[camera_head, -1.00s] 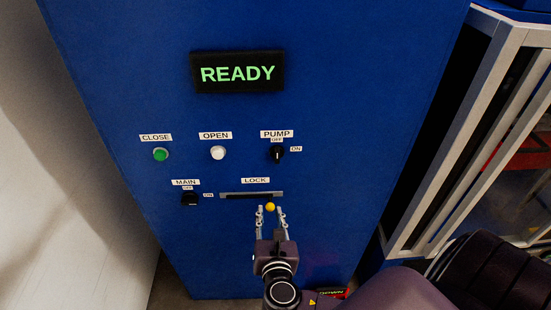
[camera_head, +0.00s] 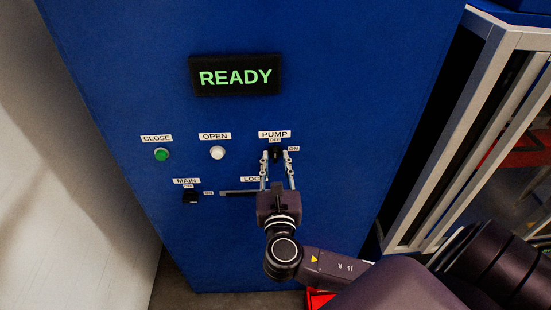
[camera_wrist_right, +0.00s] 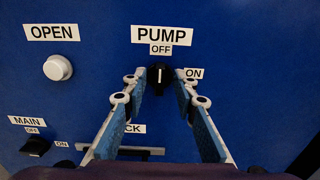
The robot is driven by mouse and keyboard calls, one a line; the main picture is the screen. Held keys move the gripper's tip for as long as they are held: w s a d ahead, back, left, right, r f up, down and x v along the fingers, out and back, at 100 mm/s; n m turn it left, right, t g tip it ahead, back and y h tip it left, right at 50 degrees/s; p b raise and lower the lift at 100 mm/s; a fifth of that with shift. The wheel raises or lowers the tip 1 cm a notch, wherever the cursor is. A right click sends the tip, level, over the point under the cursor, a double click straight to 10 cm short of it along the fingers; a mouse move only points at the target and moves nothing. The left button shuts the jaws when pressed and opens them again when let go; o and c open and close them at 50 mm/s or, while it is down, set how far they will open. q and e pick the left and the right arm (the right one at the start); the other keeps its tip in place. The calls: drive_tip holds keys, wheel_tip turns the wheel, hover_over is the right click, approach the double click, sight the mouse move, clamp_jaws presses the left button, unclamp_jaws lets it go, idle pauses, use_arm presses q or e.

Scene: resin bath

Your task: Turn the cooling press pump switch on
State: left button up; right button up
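The pump switch (camera_head: 275,154) is a round black knob on the blue press panel, under the PUMP label (camera_head: 275,134). In the right wrist view the knob (camera_wrist_right: 160,73) has its white mark pointing up at the OFF label (camera_wrist_right: 161,50); the ON label (camera_wrist_right: 193,73) is to its right. My right gripper (camera_head: 276,160) is open, with its fingertips either side of the knob. It also shows in the wrist view (camera_wrist_right: 160,80), with small gaps seeming to remain beside the knob; whether the fingers touch it I cannot tell. My left gripper is not in view.
A green CLOSE button (camera_head: 161,154) and a white OPEN button (camera_head: 217,153) are to the left. The black MAIN switch (camera_head: 190,197) is lower left. The lock slot (camera_head: 238,193) lies below, partly hidden by my gripper. The display (camera_head: 236,77) reads READY. A metal frame (camera_head: 440,170) stands at right.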

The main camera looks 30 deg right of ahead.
drive_tip(key=shift+c, duration=0.3)
clamp_jaws()
drive_tip(key=m+b, duration=0.1)
drive_tip(key=m, duration=0.2)
drive_tip(key=shift+f+m, duration=0.15)
drive_tip(key=shift+m, duration=0.25)
drive_tip(key=m+b, duration=0.1)
drive_tip(key=m, duration=0.2)
drive_tip(key=shift+d+f+m, duration=0.1)
drive_tip(key=shift+m, duration=0.2)
drive_tip(key=m+b, duration=0.5)
drive_tip(key=m, duration=0.5)
drive_tip(key=shift+f, duration=0.1)
drive_tip(key=shift+m+b, duration=0.3)
drive_tip(key=shift+m, duration=0.1)
